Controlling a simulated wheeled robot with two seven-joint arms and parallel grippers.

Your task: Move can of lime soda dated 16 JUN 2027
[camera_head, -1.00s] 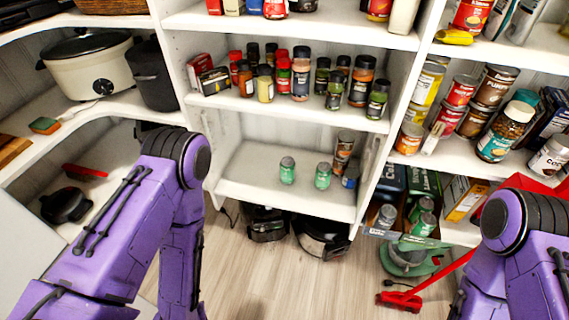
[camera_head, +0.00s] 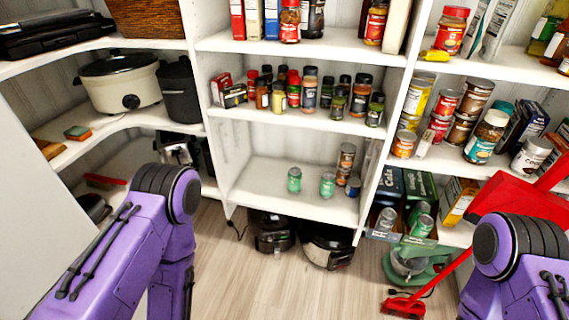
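Two green cans stand upright and apart on the lowest white shelf of the middle unit: a left green can (camera_head: 294,180) and a right green can (camera_head: 327,185). More cans lie in the open boxes at the lower right, among them a green can (camera_head: 422,225) and a silver can (camera_head: 386,220). The date print is too small to read on any can. My two purple arms show at the lower left and lower right, but both grippers are outside the picture.
Brown cans (camera_head: 345,160) and a dark blue can (camera_head: 353,187) stand right of the green cans. A red broom and dustpan (camera_head: 515,200) lean at the right. Black appliances (camera_head: 327,243) sit on the floor under the shelf. The left part of that shelf is clear.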

